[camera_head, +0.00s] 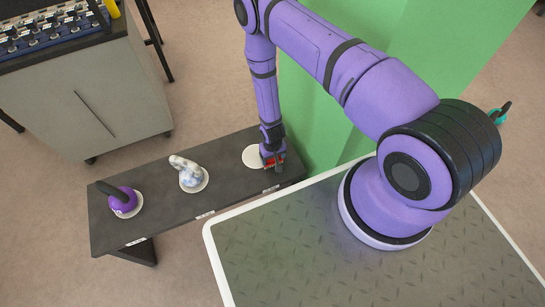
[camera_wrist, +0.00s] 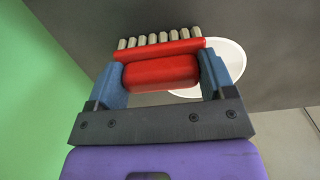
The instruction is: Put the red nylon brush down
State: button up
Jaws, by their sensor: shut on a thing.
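My gripper (camera_wrist: 161,80) is shut on the red nylon brush (camera_wrist: 160,71), with its blue fingers on either side of the red handle in the wrist view. A row of pale bristle tufts lines the brush's far side. In the head view the brush (camera_head: 281,161) shows only as a small red patch at my gripper (camera_head: 274,162), over the right end of the dark bench (camera_head: 230,168). A white round disc (camera_head: 252,156) lies on the bench beside the brush. In the wrist view the disc (camera_wrist: 232,60) is partly hidden behind the brush. I cannot tell whether the brush touches the bench.
A pale marbled object (camera_head: 187,171) and a purple object with a black handle (camera_head: 121,197) each stand on white discs farther left on the bench. A green wall (camera_head: 310,120) rises close behind the bench's right end. A grey cabinet (camera_head: 95,100) stands at upper left.

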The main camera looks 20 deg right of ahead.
jog(key=shift+f, duration=0.15)
jog(key=o, duration=0.9)
jog(key=shift+c, duration=0.2)
notch_tip(320, 180, up, 12)
